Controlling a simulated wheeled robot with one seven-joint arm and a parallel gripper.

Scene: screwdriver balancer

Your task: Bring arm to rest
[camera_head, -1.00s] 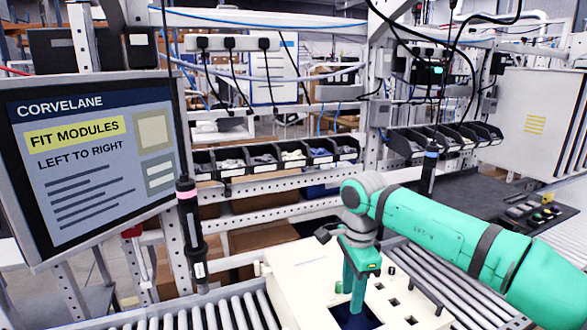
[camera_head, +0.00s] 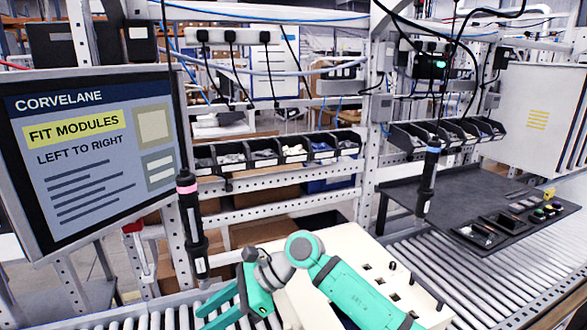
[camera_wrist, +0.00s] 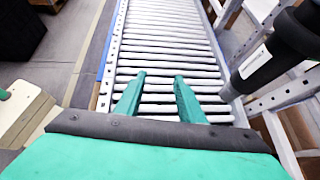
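My gripper (camera_head: 222,308) is low in the head view, left of the cream panel, above the roller conveyor (camera_head: 150,322). In the wrist view my gripper (camera_wrist: 160,85) shows two green fingers spread apart with only rollers visible between them, so it is open and empty. My green arm crosses in front of the cream panel (camera_head: 345,245) and hides part of it. The panel has several small dark square holes. The large dark opening seen in it earlier is hidden now.
A hanging black screwdriver with a pink band (camera_head: 190,225) is close behind my gripper; a dark tool shows at right in the wrist view (camera_wrist: 275,50). A second screwdriver with a blue band (camera_head: 428,180) hangs at right. A monitor (camera_head: 95,165) stands left. A black tray (camera_head: 500,225) holds small modules.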

